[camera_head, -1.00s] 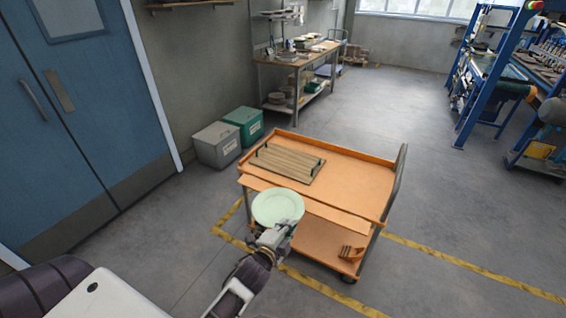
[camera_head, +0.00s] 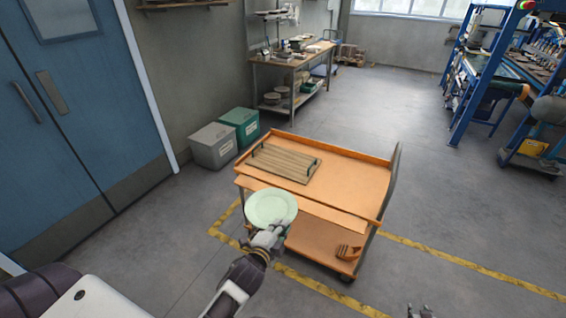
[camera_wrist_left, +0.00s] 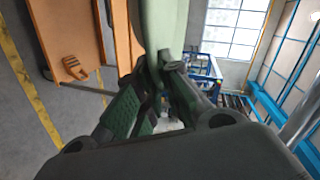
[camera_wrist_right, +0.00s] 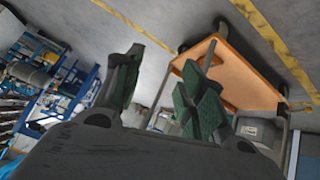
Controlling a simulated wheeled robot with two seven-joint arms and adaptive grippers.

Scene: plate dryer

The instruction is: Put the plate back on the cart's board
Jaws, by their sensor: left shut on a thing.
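The pale green plate (camera_head: 270,206) is in my left gripper (camera_head: 273,231), in front of the cart's near left side in the head view. In the left wrist view the plate (camera_wrist_left: 164,28) stands edge-on between the closed fingers (camera_wrist_left: 160,72). The wooden board (camera_head: 284,162) with two dark handles lies on the left part of the orange cart's top (camera_head: 350,184); no plate is on it. My right gripper (camera_head: 421,312) shows at the bottom edge of the head view, away from the cart. In the right wrist view its fingers (camera_wrist_right: 166,72) are apart and empty.
An orange-brown object (camera_head: 347,252) sits on the cart's lower shelf. A grey bin (camera_head: 214,146) and a green bin (camera_head: 240,126) stand behind the cart at the left. The right half of the cart's top is clear. Open floor lies right of the cart.

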